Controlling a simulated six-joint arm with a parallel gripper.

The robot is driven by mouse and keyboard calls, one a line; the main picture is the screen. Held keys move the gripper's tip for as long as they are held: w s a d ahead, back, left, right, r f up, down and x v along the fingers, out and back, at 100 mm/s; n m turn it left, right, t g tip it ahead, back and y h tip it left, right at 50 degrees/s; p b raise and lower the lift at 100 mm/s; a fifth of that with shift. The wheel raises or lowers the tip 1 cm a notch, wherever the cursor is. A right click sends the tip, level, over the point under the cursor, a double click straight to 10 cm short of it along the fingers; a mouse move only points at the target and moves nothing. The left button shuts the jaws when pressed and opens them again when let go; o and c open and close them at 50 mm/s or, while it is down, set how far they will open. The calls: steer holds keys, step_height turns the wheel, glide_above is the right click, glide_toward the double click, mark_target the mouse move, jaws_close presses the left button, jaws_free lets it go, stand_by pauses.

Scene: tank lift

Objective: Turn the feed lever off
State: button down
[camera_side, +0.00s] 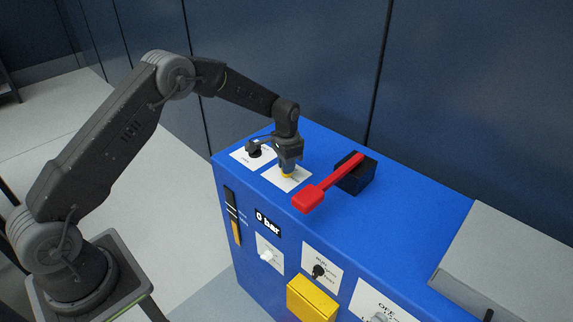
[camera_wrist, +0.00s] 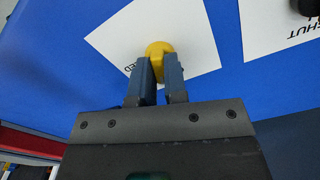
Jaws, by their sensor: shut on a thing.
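A blue cabinet (camera_side: 300,232) carries several controls. My gripper (camera_side: 288,172) points down at its top and is shut on a yellow knob (camera_wrist: 158,49) on a white plate (camera_wrist: 122,30). Lettering ending in "ED" shows beside the knob; the rest is hidden. A grey control (camera_side: 380,318) on a white plate marked "OFF" is cut off at the bottom of the side view. A red lever (camera_side: 330,184) on a black block (camera_side: 356,176) lies to the right of my gripper.
A black knob (camera_side: 254,152) on a white plate stands left of my gripper. The front has a "0 bar" display (camera_side: 268,222), a white knob (camera_side: 266,255), a black selector (camera_side: 319,271) and a yellow box (camera_side: 312,299). A grey sloped housing (camera_side: 510,255) stands at the right.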

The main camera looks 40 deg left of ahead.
steer(key=shift+n, duration=1.9)
steer(key=c, duration=1.2)
jaws_free()
steer(key=shift+o, duration=0.2)
step_height(320, 180, up, 14)
